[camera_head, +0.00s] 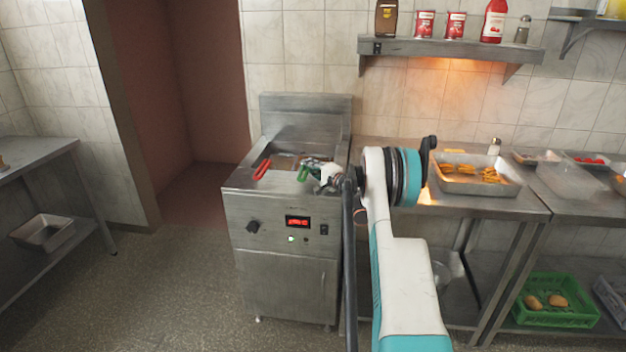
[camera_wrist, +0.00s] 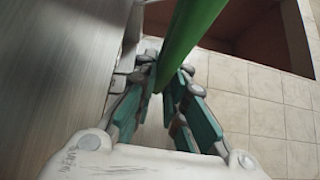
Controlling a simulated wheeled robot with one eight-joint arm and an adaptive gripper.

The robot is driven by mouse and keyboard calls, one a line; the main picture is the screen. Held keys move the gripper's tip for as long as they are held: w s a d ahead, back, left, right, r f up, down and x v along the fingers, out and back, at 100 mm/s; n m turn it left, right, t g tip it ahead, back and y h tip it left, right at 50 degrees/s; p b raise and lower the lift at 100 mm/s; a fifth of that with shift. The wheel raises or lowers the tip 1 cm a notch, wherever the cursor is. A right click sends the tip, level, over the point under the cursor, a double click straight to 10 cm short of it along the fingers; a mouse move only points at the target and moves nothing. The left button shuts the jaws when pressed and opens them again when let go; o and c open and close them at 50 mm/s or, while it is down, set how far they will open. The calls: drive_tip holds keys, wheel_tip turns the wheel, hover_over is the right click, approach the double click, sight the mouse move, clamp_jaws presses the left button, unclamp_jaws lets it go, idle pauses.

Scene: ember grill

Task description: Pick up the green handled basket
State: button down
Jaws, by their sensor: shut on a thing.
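The green basket handle (camera_head: 304,173) shows at the right side of the fryer (camera_head: 282,222). In the wrist view the green handle (camera_wrist: 190,40) runs up from between my fingers. My gripper (camera_head: 318,172) is at the fryer's front right edge, shut on this handle; the wrist view shows the fingers (camera_wrist: 165,85) on both sides of it. The basket body is mostly hidden behind the gripper and inside the fryer well. A red handle (camera_head: 262,169) lies to the left on the same fryer.
A metal tray of fried food (camera_head: 470,180) stands on the counter to the right. A shelf (camera_head: 450,48) with bottles and cans is on the wall above. A green crate (camera_head: 555,315) sits low at the right. The floor before the fryer's left side is clear.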

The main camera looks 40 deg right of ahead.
wheel_tip(320, 180, up, 28)
drive_tip(key=p, duration=0.8)
idle(0.4)
